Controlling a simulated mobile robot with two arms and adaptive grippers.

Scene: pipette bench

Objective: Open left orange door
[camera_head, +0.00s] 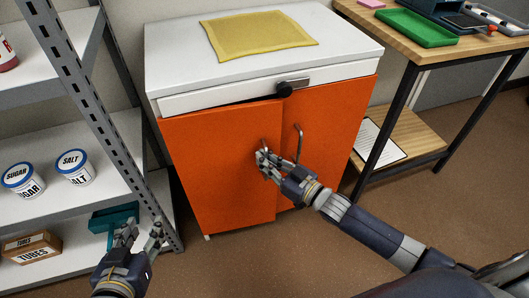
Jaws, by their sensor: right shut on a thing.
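The left orange door (215,165) is on the front of a white-topped cabinet (300,65). Its top edge sits slightly apart from the cabinet frame, so it looks slightly ajar. My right gripper (262,154) is at the door's right side, shut on the left door's handle (264,143), which is mostly hidden by the fingers. The right orange door (330,120) looks closed, with its metal handle (298,142) bare. My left gripper (140,234) is at the lower left, fingers apart and empty, in front of the shelf.
A grey shelf rack (85,95) stands close on the left, with salt and sugar tubs, a teal bin (112,216) and a brown box (32,247). A wooden table (455,48) stands on the right. Brown floor lies in front.

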